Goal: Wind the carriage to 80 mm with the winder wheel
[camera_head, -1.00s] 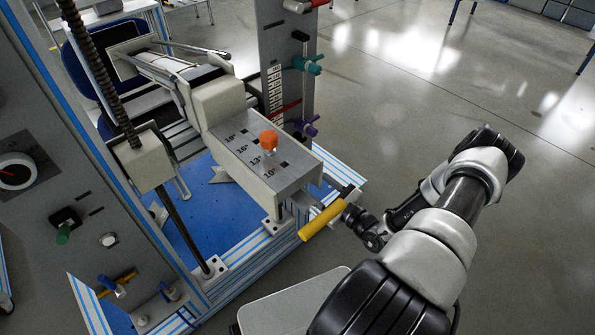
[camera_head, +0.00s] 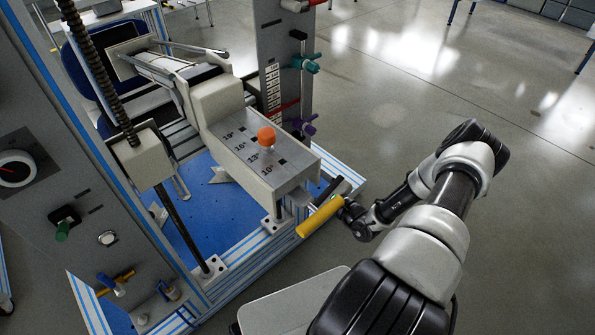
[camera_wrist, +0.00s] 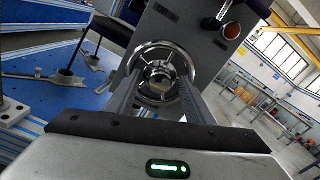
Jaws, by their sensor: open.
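The winder wheel, a chrome ring with a bright hub (camera_wrist: 163,72), sits on a grey panel face in the wrist view. My gripper (camera_wrist: 160,90) is open, with its two grey fingers reaching toward the wheel on either side. I cannot tell if they touch it. In the head view my gripper (camera_head: 304,202) is at the front end of the grey box (camera_head: 240,150), with its yellow hand edge toward me; the wheel is hidden there. A cream block on a threaded screw (camera_head: 140,158) may be the carriage. The scale (camera_head: 273,88) is too small to read.
An orange knob (camera_head: 266,135) stands on top of the box. Teal (camera_head: 306,63) and purple (camera_head: 302,125) knobs stick out from the post. A grey panel with a dial (camera_head: 17,170) stands left. The floor at right is clear.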

